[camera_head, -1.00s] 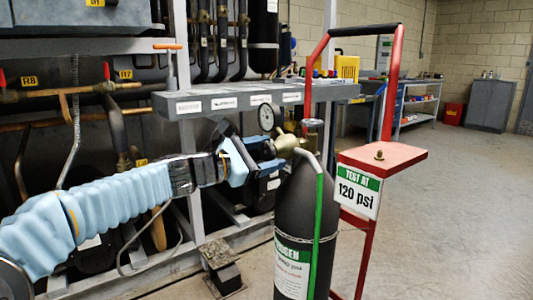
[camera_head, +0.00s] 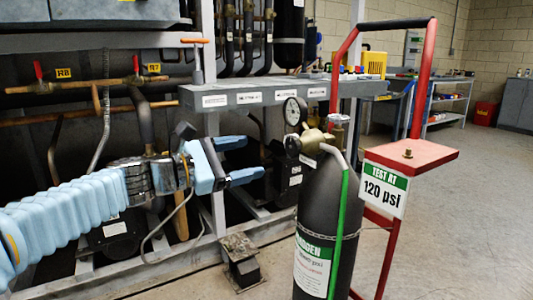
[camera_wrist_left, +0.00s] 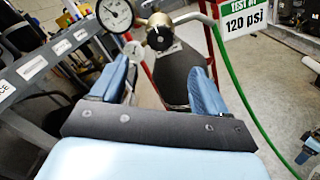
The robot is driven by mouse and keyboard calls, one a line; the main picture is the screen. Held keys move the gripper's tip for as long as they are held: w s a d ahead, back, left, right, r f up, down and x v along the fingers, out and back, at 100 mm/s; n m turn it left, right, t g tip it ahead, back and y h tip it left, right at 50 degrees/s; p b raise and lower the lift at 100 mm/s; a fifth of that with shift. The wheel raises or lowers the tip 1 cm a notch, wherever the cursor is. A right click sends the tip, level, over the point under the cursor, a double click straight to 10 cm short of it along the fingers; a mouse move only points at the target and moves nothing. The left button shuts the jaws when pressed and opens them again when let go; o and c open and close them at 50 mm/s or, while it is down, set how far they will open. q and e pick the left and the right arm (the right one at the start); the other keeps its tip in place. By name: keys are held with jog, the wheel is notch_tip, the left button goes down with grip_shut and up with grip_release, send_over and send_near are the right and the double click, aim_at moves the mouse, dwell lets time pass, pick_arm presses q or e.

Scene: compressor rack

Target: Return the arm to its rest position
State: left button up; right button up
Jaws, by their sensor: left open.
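My left gripper (camera_head: 243,158) is open and empty in the head view, its two blue fingers pointing right. It stands to the left of the nitrogen cylinder (camera_head: 325,215), apart from it. The brass regulator (camera_head: 308,143) with its round gauge (camera_head: 294,111) sits on top of the cylinder. In the left wrist view, the fingers (camera_wrist_left: 160,90) are spread, and the regulator's dark knob (camera_wrist_left: 160,38) shows beyond and above the gap between them.
A grey shelf (camera_head: 230,98) with labels runs behind the gripper, with pipes behind it. The red cart (camera_head: 420,150) carries a "120 psi" sign (camera_head: 384,188). A green hose (camera_head: 340,230) hangs along the cylinder. Open floor (camera_head: 470,220) lies to the right.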

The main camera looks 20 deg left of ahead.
pick_arm(q)
jog(key=shift+v, duration=0.8)
jog(key=w+d+f+m+g+y+p, duration=0.1)
jog(key=w+f+g+y, duration=0.15)
jog(key=f, duration=0.55)
jog(key=w+d+f+g+y+p, duration=0.1)
jog(key=w+f, duration=0.2)
jog(key=f, duration=0.5)
notch_tip(320, 180, down, 21)
jog(key=s+d+m+g+y+p, duration=0.2)
jog(key=s+d+m+g+y, duration=0.1)
jog(key=m+g, duration=0.2)
jog(key=s+d+f+m+g+p, duration=0.2)
jog(key=s+d+f+m, duration=0.2)
jog(key=s+f+m, duration=0.3)
jog(key=s+d+f+m+g+p, duration=0.1)
jog(key=s+d+f+m+g, duration=0.2)
jog(key=s+f, duration=0.9)
jog(key=d+f+m, duration=0.1)
jog(key=d+m, duration=0.1)
jog(key=m, duration=0.1)
jog(key=shift+d+f+m+p, duration=0.2)
jog(key=shift+d+m+p, duration=0.15)
jog(key=shift+m+p, duration=0.05)
jog(key=shift+s+y, duration=0.1)
jog(key=shift+y, duration=0.15)
